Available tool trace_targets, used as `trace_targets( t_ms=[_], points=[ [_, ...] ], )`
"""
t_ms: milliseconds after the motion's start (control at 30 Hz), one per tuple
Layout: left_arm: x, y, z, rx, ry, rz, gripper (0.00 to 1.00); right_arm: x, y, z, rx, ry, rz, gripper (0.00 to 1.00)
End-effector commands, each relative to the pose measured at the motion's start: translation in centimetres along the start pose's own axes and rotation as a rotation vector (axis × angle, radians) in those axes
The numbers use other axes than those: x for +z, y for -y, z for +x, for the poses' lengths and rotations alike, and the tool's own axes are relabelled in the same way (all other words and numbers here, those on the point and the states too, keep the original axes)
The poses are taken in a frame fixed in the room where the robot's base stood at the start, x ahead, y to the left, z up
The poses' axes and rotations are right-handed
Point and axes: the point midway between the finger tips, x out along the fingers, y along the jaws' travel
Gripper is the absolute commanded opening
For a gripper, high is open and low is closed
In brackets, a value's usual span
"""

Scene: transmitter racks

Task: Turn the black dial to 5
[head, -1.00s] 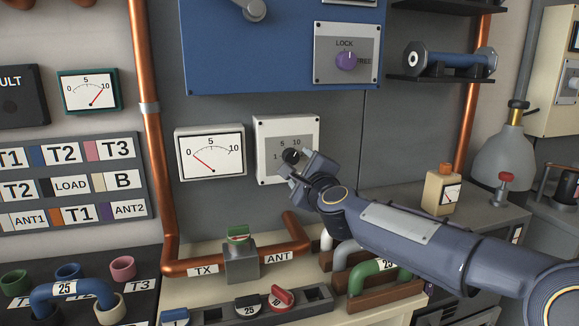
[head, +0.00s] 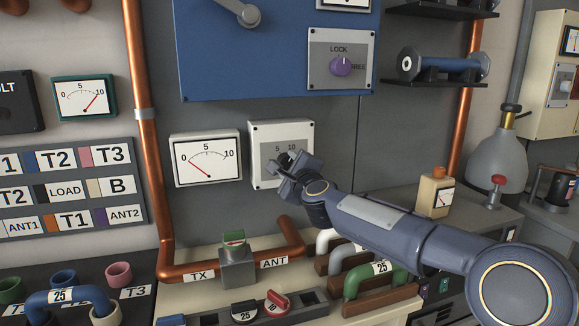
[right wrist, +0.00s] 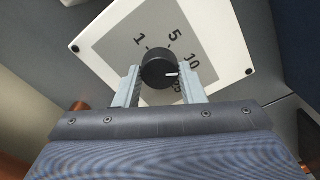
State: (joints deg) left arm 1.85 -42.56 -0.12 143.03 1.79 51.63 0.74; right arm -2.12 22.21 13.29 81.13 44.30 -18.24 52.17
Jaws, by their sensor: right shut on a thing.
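The black dial (right wrist: 158,68) is a round knob on a white-edged plate (right wrist: 103,40) with a grey face marked 1, 5, 10 and a partly hidden 25. Its white pointer line faces right in the right wrist view, between 10 and 25. In the head view the dial (head: 287,158) is partly covered by my right gripper (head: 289,171). In the right wrist view my right gripper (right wrist: 160,84) has one finger on each side of the dial and is shut on it. My left gripper is not in view.
A white meter (head: 206,160) is just left of the dial plate, its needle near 0. A blue panel with a purple LOCK/FREE knob (head: 341,66) is above. Copper pipes and a green-topped valve (head: 237,258) are below, beside coloured U-shaped links (head: 375,275).

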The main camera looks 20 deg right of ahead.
Motion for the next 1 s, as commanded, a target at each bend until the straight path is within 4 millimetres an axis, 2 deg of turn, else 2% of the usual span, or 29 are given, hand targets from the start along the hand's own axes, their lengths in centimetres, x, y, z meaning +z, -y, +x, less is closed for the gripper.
trace_targets(
  t_ms=[267, 467, 1000],
  points=[
    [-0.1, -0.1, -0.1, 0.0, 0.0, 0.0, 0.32, 0.0, 0.0, 0.0, 0.001, 0.0, -0.022, 0.13],
    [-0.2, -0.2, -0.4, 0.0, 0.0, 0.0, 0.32, 0.1, 0.0, 0.0, 0.002, 0.001, -0.106, 0.13],
    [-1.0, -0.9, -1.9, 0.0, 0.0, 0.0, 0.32, 0.2, 0.1, 0.0, 0.003, 0.002, -0.585, 0.13]
  ],
)
